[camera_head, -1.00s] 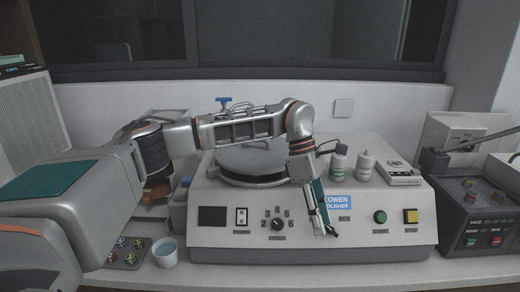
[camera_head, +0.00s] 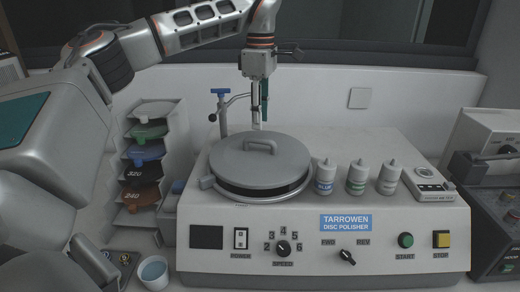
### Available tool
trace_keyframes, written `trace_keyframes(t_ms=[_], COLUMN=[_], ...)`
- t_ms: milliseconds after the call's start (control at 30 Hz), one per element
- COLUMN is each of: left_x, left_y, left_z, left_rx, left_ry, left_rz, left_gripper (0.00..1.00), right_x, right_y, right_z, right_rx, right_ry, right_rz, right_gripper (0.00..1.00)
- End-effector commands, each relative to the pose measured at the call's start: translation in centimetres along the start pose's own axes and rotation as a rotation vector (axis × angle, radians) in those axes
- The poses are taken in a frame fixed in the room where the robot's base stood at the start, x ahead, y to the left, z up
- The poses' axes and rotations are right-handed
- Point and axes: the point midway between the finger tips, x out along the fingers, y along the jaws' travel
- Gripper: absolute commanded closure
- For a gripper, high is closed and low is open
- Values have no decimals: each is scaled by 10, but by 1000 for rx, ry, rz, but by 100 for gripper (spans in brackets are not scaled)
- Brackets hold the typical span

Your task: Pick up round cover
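The round cover (camera_head: 246,164) is a grey disc with a raised bar handle (camera_head: 261,145) on top. It lies on the round bowl of the disc polisher (camera_head: 415,220), in the middle of the camera_head view. My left gripper (camera_head: 260,122) points down above the back part of the cover, close behind the handle in the picture. Its fingers show nearly edge-on, so I cannot tell how far apart they are. It does not hold the cover. My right gripper is not in view.
Several white bottles (camera_head: 357,178) stand right of the cover. A tap with a blue handle (camera_head: 220,92) rises behind it. A stepped rack of coloured discs (camera_head: 147,153) and a cup (camera_head: 154,271) are at the left. A dark control box (camera_head: 492,235) is at the right.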

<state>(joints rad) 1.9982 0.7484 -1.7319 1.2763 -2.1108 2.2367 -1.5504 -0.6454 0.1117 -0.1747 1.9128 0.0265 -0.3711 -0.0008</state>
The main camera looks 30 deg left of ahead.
Motion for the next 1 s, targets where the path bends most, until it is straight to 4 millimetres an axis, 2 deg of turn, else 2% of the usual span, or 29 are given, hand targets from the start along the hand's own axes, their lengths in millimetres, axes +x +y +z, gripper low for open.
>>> trace_keyframes(t_ms=[267, 600, 900, 933, 1000], left_x=[28, 71, 76, 76, 76], left_y=[-1, -4, -4, -4, -4], left_z=[0, -1, 0, 0, 0], left_rx=[2, 0, 1, 1, 1], left_ry=[0, 0, 0, 0, 0], left_rz=[-2, -1, 1, 1, 1], left_gripper=[69, 69, 69, 74, 92], right_x=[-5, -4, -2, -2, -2], right_y=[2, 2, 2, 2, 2], right_z=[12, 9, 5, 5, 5], right_rx=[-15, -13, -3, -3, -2], right_ry=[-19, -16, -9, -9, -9], right_rz=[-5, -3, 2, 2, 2], right_gripper=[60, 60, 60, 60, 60])
